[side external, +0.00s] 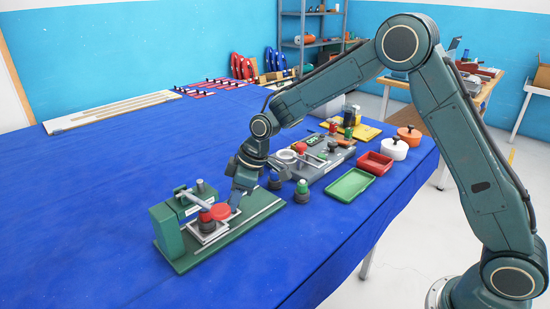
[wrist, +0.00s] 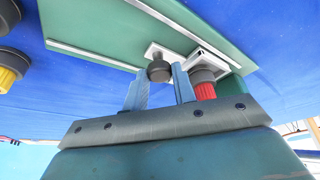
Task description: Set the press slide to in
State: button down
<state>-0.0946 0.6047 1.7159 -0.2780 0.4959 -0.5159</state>
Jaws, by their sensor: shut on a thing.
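The green press (side external: 172,228) stands at the near left of the blue table, with a grey lever on top and a long green base with pale rails (side external: 262,213). The slide (side external: 208,236) is a pale square frame close to the press column, holding a dark and red part (side external: 207,222). In the wrist view the slide (wrist: 210,62) and the red part (wrist: 205,91) lie just right of my fingers. My gripper (side external: 236,207) is low over the base; in the wrist view my gripper (wrist: 160,78) is shut on the slide's dark round knob (wrist: 159,70).
Beyond are a grey fixture (side external: 325,165), a green tray (side external: 349,186), a red tray (side external: 374,164) and a white pot (side external: 394,149). The table's left side is clear.

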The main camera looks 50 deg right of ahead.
jog(key=shift+a, duration=0.3)
jog(key=c, duration=1.1)
grip_release()
jog(key=shift+c, duration=0.2)
jog(key=shift+d+r, duration=0.15)
jog(key=shift+r, duration=0.05)
jog(key=shift+r, duration=0.15)
jog(key=v, duration=1.3)
jog(key=shift+s+r, duration=0.15)
jog(key=shift+s, duration=0.05)
